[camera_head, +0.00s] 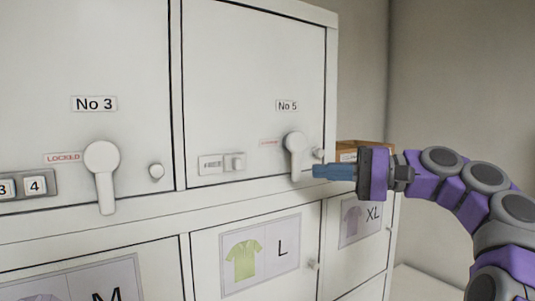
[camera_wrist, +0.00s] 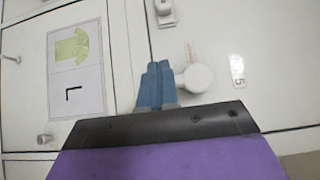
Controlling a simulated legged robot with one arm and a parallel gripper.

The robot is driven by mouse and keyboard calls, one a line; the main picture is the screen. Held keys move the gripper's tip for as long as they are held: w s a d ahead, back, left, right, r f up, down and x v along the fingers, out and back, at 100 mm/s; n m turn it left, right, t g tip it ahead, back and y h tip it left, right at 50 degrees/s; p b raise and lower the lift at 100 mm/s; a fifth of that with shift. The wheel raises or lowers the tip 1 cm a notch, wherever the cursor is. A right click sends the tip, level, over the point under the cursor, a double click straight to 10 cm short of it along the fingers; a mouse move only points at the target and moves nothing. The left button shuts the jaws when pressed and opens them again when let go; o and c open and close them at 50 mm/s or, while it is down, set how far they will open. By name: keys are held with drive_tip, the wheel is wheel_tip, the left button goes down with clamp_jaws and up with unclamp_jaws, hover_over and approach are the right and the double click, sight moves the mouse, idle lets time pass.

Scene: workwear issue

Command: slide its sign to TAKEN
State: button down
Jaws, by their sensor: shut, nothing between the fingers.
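The sliding sign (camera_head: 210,165) is a small pale plate with dark lettering too small to read, on the door of locker No 5 (camera_head: 255,70). A square knob (camera_head: 235,162) sits at its right end. In the wrist view the sign's hardware (camera_wrist: 164,12) shows at the top edge, partly cut off. My gripper (camera_head: 318,171) has blue fingers pointing left, just right of the No 5 lever handle (camera_head: 293,143). It is shut and empty. In the wrist view the closed fingers (camera_wrist: 157,70) are beside the round handle hub (camera_wrist: 198,78); contact cannot be told.
Locker No 3 (camera_head: 100,60) to the left has a lever handle (camera_head: 103,165), a round knob (camera_head: 157,171) and a red LOCKED label. Below are drawers with shirt pictures marked M, L (camera_head: 260,255) and XL. A brown box (camera_head: 365,148) is behind my gripper.

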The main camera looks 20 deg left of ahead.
drive_tip(key=d, duration=0.1)
drive_tip(key=b, duration=0.2)
approach(236, 164)
drive_tip(key=w+a, duration=0.2)
drive_tip(key=w+a+f, duration=0.1)
drive_tip(key=w+a, duration=0.1)
drive_tip(key=shift+w+f, duration=0.1)
drive_tip(key=shift+w, duration=0.3)
drive_tip(key=shift+s+a+b, duration=0.4)
drive_tip(key=shift+s+a, duration=0.45)
drive_tip(key=shift+s, duration=0.2)
drive_tip(key=shift+s+a, duration=0.2)
drive_tip(key=shift+s, duration=0.2)
drive_tip(key=shift+s+a+b, duration=0.65)
drive_tip(key=shift+s+a, duration=0.85)
drive_tip(key=shift+s, duration=0.3)
drive_tip(key=shift+w+d, duration=0.1)
drive_tip(key=shift+d, duration=0.05)
